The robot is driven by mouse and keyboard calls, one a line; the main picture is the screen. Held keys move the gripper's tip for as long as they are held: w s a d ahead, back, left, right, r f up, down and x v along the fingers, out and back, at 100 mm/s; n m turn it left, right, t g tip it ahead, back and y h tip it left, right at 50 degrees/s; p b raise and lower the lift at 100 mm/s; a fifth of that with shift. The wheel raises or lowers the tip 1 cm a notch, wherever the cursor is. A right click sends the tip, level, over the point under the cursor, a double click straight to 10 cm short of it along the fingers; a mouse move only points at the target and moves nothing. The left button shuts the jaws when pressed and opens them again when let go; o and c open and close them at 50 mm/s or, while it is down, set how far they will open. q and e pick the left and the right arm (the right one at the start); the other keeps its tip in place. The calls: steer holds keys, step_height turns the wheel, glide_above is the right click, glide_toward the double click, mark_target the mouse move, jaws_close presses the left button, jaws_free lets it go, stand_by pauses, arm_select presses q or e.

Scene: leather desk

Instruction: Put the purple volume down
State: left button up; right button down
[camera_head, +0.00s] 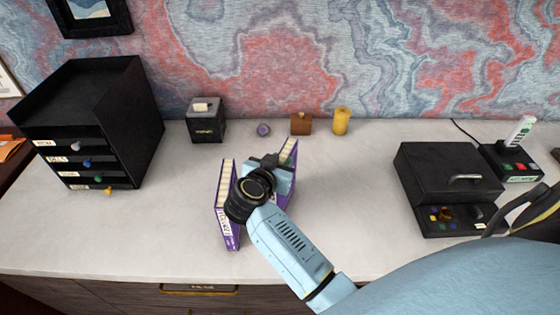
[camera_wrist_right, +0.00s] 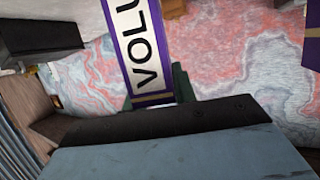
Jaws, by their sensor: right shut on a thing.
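A purple volume (camera_head: 292,153) with pale page edges is upright behind and right of my right gripper (camera_head: 270,160), partly hidden by it. In the right wrist view its purple spine (camera_wrist_right: 130,38) with a white label reading "VOLU" runs down to the dark fingers of my right gripper (camera_wrist_right: 152,98), which is shut on it. I cannot tell whether its bottom touches the desk. A second purple volume (camera_head: 228,215) stands upright to the left, close to my right wrist. A purple edge (camera_wrist_right: 311,42) shows at the right of the wrist view. My left gripper is not in view.
A black drawer unit (camera_head: 105,115) stands at the left. A black cube box (camera_head: 206,125), a small purple item (camera_head: 263,129), a brown block (camera_head: 301,124) and a yellow cylinder (camera_head: 341,121) line the back. A black case (camera_head: 450,170) stands right. The desk (camera_head: 355,185) between is clear.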

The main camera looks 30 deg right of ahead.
steer(key=c, duration=1.6)
jaws_free()
steer(key=shift+f, duration=0.1)
steer(key=o, duration=0.5)
